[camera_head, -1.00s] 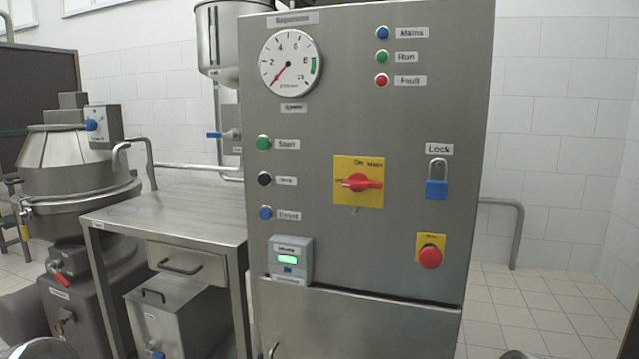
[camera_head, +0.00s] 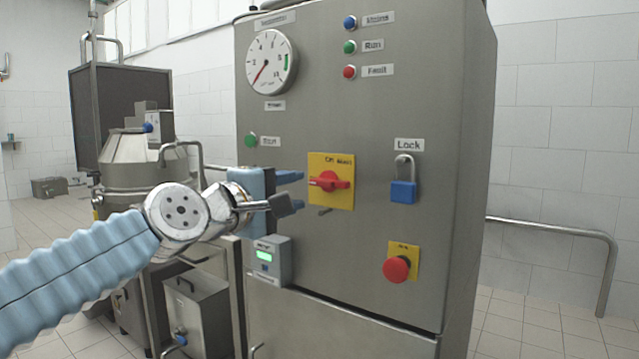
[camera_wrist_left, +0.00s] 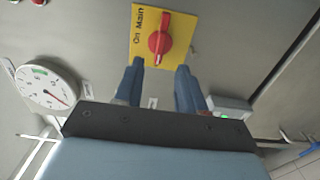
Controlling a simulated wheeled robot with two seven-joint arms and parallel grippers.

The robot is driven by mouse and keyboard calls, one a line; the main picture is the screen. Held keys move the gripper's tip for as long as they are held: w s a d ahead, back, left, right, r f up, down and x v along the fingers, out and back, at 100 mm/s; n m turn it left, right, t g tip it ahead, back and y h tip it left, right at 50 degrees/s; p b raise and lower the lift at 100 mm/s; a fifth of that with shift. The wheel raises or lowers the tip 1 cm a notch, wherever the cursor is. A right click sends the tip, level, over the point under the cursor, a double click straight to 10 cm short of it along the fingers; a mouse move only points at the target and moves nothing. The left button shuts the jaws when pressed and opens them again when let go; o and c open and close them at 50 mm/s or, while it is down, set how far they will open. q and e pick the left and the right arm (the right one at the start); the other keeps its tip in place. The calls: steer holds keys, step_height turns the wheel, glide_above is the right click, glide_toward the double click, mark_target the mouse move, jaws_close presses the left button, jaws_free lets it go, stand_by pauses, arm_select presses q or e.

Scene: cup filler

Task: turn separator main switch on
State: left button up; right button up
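The separator main switch is a red rotary knob (camera_head: 329,181) on a yellow plate (camera_head: 317,161) on the steel cabinet front. In the head view its handle lies about level. In the left wrist view the knob (camera_wrist_left: 160,42) stands ahead of the fingers, with "On" and "Main" printed on the plate. My left gripper (camera_head: 297,190) is just left of the plate, its blue fingers pointing at the knob. In the left wrist view the fingers (camera_wrist_left: 158,85) are spread with an empty gap between them, short of the knob. My right gripper is not in view.
A blue padlock (camera_head: 403,191) hangs right of the switch. A red emergency button (camera_head: 397,269) sits below it. A small box with a green display (camera_head: 268,258) protrudes below my left gripper. A gauge (camera_head: 271,62) and lamps are above.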

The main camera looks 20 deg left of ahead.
mark_target(319, 184)
arm_select(q)
steer(key=p+x, duration=0.1)
steer(key=x, duration=0.7)
jaws_close()
